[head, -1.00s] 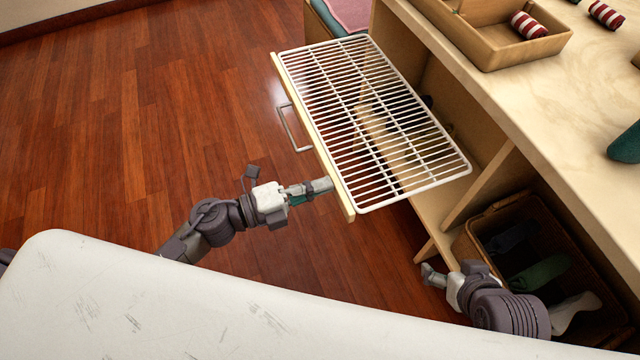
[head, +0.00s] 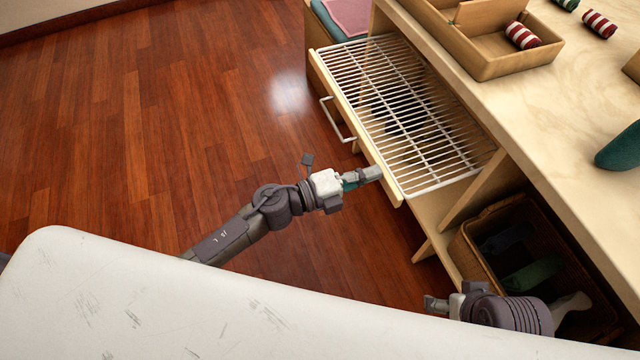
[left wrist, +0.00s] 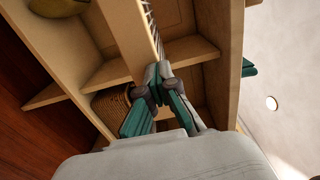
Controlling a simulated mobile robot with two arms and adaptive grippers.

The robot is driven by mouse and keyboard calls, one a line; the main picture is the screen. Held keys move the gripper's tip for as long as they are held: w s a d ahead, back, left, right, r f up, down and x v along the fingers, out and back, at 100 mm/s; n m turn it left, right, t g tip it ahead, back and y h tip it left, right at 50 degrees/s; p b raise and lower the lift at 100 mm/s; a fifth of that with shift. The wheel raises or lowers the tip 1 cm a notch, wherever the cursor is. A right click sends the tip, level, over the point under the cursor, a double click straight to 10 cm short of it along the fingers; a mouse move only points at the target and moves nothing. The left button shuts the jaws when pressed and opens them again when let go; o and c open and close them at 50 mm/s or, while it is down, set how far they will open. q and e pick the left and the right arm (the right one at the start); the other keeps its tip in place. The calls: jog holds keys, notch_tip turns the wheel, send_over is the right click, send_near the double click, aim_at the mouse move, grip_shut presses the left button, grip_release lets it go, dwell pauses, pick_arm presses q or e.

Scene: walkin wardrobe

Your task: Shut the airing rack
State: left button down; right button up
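The airing rack (head: 345,62) is a white wire grid with a pale wooden front and a grey bar handle (head: 337,120). It sticks part of the way out of the wooden unit. My left gripper (head: 376,173) is at the outer face of the rack's front, near its near end and away from the handle, seemingly touching it. In the left wrist view its fingertips (left wrist: 158,70) are together, close to the front's edge, with nothing seen between them. My right gripper (head: 436,304) is low beside the wicker basket, apart from the rack; its fingers are too small to read.
The unit's top (head: 560,110) carries a wooden divided box (head: 490,68) and rolled striped socks (head: 598,24). A wicker basket (head: 470,245) with socks sits in the lower compartment. The wooden floor (head: 150,130) left of the rack is clear.

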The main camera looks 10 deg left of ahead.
aim_at(434, 153)
pick_arm(q)
jog(key=b+x, duration=0.1)
jog(key=x, duration=1.4)
jog(key=shift+f+b, duration=0.1)
jog(key=shift+b, duration=0.2)
jog(key=shift+w+d, duration=0.2)
jog(key=shift+w, duration=0.05)
jog(key=shift+w+d+r, duration=0.1)
jog(key=shift+r, duration=0.15)
jog(key=shift+r, duration=0.15)
